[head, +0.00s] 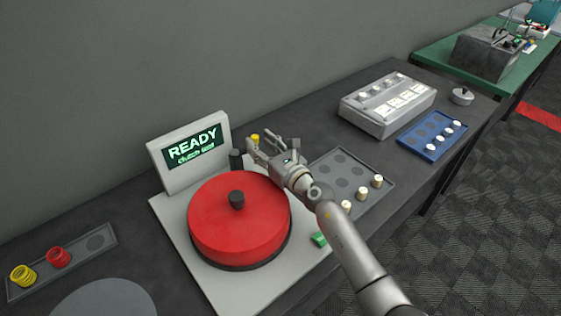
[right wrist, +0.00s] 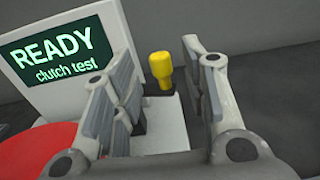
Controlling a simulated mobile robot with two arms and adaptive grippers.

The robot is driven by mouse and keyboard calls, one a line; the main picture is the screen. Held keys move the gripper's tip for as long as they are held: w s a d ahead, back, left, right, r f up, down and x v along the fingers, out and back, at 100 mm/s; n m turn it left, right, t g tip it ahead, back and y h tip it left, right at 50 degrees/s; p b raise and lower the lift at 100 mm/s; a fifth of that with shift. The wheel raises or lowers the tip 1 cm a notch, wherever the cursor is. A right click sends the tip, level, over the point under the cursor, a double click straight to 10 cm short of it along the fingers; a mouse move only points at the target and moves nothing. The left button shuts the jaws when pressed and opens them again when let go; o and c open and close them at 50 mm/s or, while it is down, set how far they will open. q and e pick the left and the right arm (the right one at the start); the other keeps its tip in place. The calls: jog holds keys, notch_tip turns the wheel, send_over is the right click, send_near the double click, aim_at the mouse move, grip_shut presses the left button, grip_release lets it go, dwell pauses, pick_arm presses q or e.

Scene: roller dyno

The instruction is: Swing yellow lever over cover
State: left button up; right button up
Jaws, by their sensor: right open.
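The yellow lever (head: 255,138) shows as a yellow knob behind my right gripper, at the back right of the red cover (head: 238,222). In the right wrist view the yellow lever (right wrist: 161,68) stands upright, its knob framed between the two fingers. My right gripper (head: 263,143) is open and empty; I cannot tell whether the knob is within reach of the fingertips or just beyond them. The red cover is a round disc with a black knob on top, on a light grey base. Its edge shows at lower left in the right wrist view (right wrist: 40,150). My left gripper is not in view.
A screen (head: 193,152) reading "READY clutch test" stands behind the cover, left of my gripper. A grey tray (head: 325,165) with white pegs lies to the right, a blue tray (head: 415,144) and grey box (head: 388,125) farther right. A tray with coils (head: 80,248) lies at left.

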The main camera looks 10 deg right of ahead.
jog(key=v, duration=0.8)
jog(key=shift+s+d, duration=0.1)
jog(key=shift+d, duration=0.05)
